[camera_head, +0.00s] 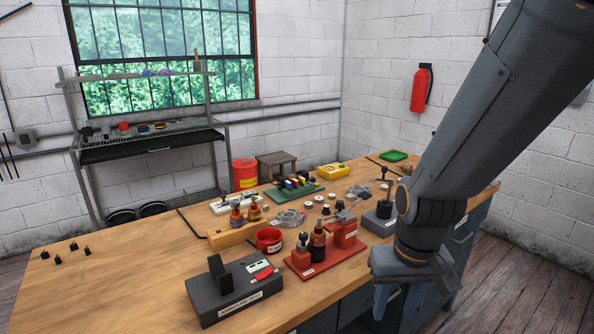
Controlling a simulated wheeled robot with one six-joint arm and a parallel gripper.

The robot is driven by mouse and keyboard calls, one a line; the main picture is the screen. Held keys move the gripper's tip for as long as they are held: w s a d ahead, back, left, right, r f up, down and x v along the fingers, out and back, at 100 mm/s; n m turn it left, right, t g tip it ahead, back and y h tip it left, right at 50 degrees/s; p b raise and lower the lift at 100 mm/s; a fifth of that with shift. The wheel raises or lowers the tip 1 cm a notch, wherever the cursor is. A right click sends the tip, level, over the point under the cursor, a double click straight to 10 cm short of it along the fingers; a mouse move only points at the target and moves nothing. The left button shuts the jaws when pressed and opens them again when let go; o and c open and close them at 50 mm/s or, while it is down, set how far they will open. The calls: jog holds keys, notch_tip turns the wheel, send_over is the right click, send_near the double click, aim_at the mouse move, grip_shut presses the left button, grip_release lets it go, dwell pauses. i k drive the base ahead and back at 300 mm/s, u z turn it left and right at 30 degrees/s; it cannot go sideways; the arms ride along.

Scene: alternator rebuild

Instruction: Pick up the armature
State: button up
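Two upright copper-and-dark parts that look like armatures stand at a wooden block: a left one (237,213) and a right one (255,209). A third upright part with a dark body and copper-coloured top (317,241) stands on a red fixture (300,264); I cannot tell which of these is the task's armature. A dark grey tester labelled "ARMATURE TEST" (222,296) sits at the bench's front. My gripper (401,305) hangs at the lower right, pointing down, to the right of these parts and apart from them. Its fingers look spread, with nothing visible between them.
The wooden bench (110,285) is bare at its front left, except for several small black pieces (73,247). A red bowl (268,240), a green rack (294,190), a yellow box (333,171) and a grey stand (380,218) crowd the middle and right.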

aim_at(317, 238)
jog(key=u, duration=3.55)
jog(key=k, duration=1)
jog(key=z, duration=1.9)
jog(key=i, duration=0.5)
